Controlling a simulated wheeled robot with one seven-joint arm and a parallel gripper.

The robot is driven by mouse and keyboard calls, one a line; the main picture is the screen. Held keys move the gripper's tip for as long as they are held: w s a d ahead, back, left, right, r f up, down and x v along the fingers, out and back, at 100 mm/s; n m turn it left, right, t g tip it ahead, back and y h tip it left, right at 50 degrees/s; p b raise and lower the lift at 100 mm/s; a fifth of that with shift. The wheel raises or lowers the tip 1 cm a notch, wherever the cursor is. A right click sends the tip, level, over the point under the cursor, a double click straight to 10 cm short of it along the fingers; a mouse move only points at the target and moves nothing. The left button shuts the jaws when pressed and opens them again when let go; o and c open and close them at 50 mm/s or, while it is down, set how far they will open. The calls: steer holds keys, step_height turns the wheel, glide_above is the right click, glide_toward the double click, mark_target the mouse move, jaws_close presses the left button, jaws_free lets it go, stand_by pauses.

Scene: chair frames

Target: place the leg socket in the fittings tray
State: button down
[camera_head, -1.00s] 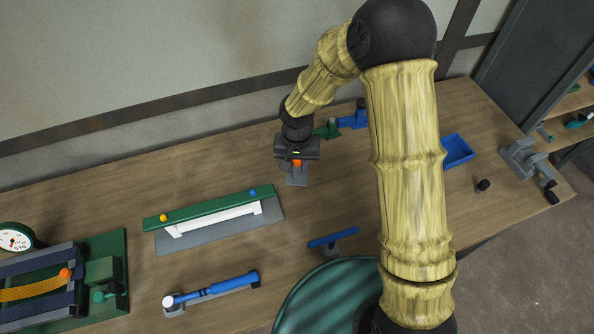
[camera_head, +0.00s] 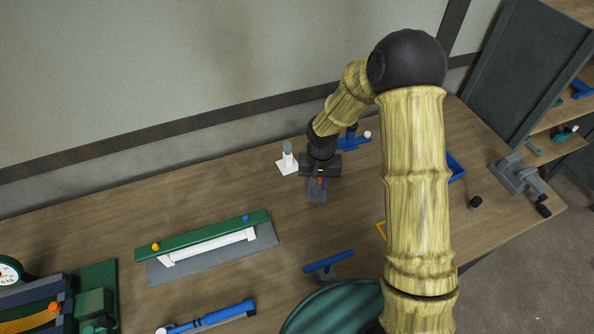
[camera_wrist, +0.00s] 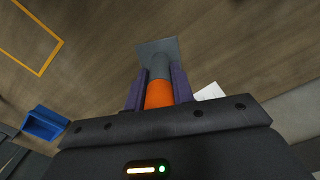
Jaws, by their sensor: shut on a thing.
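My gripper (camera_head: 319,181) is shut on a piece with an orange band, a grey post and a square grey plate, which I take for the leg socket (camera_head: 316,196). In the wrist view the fingers (camera_wrist: 157,88) clasp the sides of the leg socket (camera_wrist: 158,48), with the plate pointing away from the gripper. I cannot tell how far the plate is above the bench. The blue fittings tray (camera_head: 459,168) is to the right, partly hidden behind my arm. It also shows at the lower left of the wrist view (camera_wrist: 44,124).
A white plate with a grey post (camera_head: 287,163) stands just left of my gripper. A blue fitting (camera_head: 352,140) is behind it. A yellow outline (camera_wrist: 38,68) marks the bench. A green-topped rack (camera_head: 205,240), blue bar (camera_head: 328,262), dark cylinder (camera_head: 475,202) and grey fixture (camera_head: 516,175) stand around.

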steer(key=w+d+f, duration=0.1)
steer(key=d, duration=0.3)
steer(key=w+d+f, duration=0.1)
steer(key=d, duration=0.4)
steer(key=w+d+f, duration=0.2)
steer(key=d, duration=0.3)
steer(key=shift+d+f, duration=0.1)
steer(key=shift+d, duration=0.05)
